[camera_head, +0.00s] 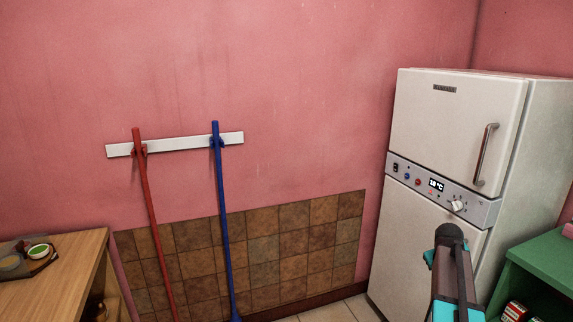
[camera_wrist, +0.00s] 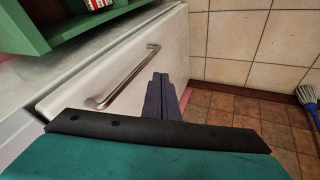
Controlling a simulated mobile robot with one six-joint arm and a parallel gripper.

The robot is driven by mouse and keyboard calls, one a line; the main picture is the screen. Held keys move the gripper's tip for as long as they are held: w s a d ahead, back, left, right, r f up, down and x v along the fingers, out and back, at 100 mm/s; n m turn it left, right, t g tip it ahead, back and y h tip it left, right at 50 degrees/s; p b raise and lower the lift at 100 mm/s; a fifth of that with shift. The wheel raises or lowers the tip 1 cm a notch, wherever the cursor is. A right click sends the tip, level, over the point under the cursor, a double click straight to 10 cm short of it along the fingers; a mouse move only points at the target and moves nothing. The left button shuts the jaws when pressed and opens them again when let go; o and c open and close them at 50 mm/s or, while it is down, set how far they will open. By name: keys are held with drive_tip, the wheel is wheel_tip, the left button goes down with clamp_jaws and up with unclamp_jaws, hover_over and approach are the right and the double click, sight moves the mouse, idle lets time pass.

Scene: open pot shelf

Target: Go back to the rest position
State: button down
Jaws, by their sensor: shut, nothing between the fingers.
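My gripper (camera_wrist: 161,78) shows in the wrist view as dark fingers pressed together, with nothing between them. Beyond and beside the fingers is a white door or drawer front (camera_wrist: 75,92) with a metal bar handle (camera_wrist: 125,76). The handle is to the left of the fingers in the picture, and I cannot tell how far away it is. In the head view my arm is at the lower right, in front of the white fridge. The fingertips cannot be made out there.
The white fridge (camera_head: 452,122) stands at the right, beside a green shelf (camera_head: 545,258). A wooden shelf unit (camera_head: 62,262) with a tray (camera_head: 38,268) is at the left. A red-handled tool (camera_head: 151,215) and a blue-handled tool (camera_head: 222,210) hang from a white wall rack (camera_head: 180,144).

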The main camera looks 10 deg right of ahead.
drive_tip(key=a+f+n+g+y, duration=0.2)
drive_tip(key=a+f, duration=1.4)
drive_tip(key=f, duration=0.1)
drive_tip(key=s+a+f+n+g+y, duration=0.1)
drive_tip(key=s+a+f, duration=0.3)
drive_tip(key=a+f, duration=0.3)
drive_tip(key=s+a+f+g, duration=0.1)
drive_tip(key=s+a+f, duration=0.4)
drive_tip(key=a+f, duration=0.1)
drive_tip(key=s+a+f+g+y, duration=0.1)
drive_tip(key=s+a+f, duration=0.45)
drive_tip(key=s, duration=0.25)
drive_tip(key=s+a+f+g, duration=0.2)
drive_tip(key=s+a+f, duration=0.3)
drive_tip(key=s+a, duration=0.15)
drive_tip(key=s+a+m+g, duration=0.1)
drive_tip(key=s+a, duration=0.1)
drive_tip(key=s, duration=0.6)
drive_tip(key=s+a+f+m+g, duration=0.1)
drive_tip(key=s+a, duration=0.1)
drive_tip(key=s, duration=0.7)
drive_tip(key=shift+s+f+m+g+y, duration=0.15)
drive_tip(key=shift+f+m+g+y, duration=0.15)
drive_tip(key=shift+m+g, duration=0.1)
